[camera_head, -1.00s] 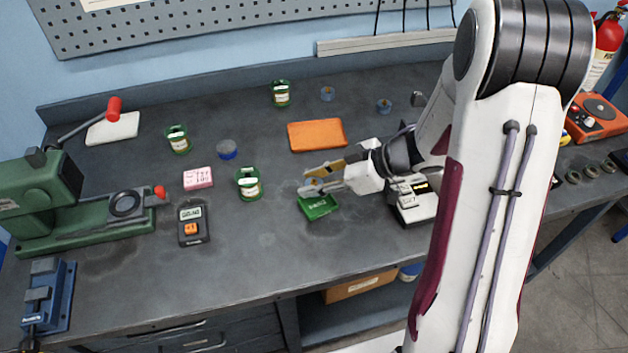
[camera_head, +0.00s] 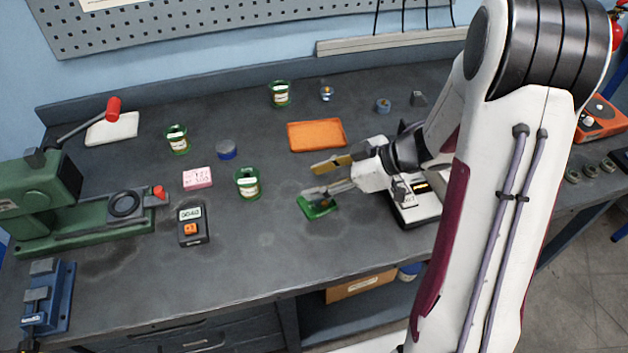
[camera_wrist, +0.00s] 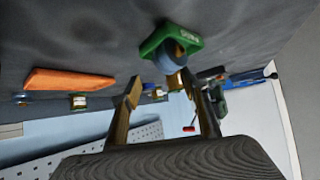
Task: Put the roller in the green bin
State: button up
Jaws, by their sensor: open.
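The green bin (camera_head: 309,213) is a small tray on the bench, below and just left of my gripper. It also shows at the top of the wrist view (camera_wrist: 190,43). The roller (camera_wrist: 172,51), a blue-grey cylinder with a copper-coloured part, appears to lie in the bin. In the head view only a small brownish bit of it (camera_head: 323,207) shows; a finger partly covers the bin. My gripper (camera_head: 320,179) is open, its two fingers spread with nothing held between them. One finger is over the back of the bin, and the fingers appear clear of the roller.
An orange tray (camera_head: 317,136) lies behind my gripper. Green jars (camera_head: 247,184) stand left and behind. A white scale (camera_head: 418,208) is close right, under my wrist. Small blue pieces (camera_head: 383,106) stand at the back. The bench front left of the bin is clear.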

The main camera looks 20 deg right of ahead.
jog(key=v, duration=1)
jog(key=shift+d+r, duration=0.1)
dwell(0.4)
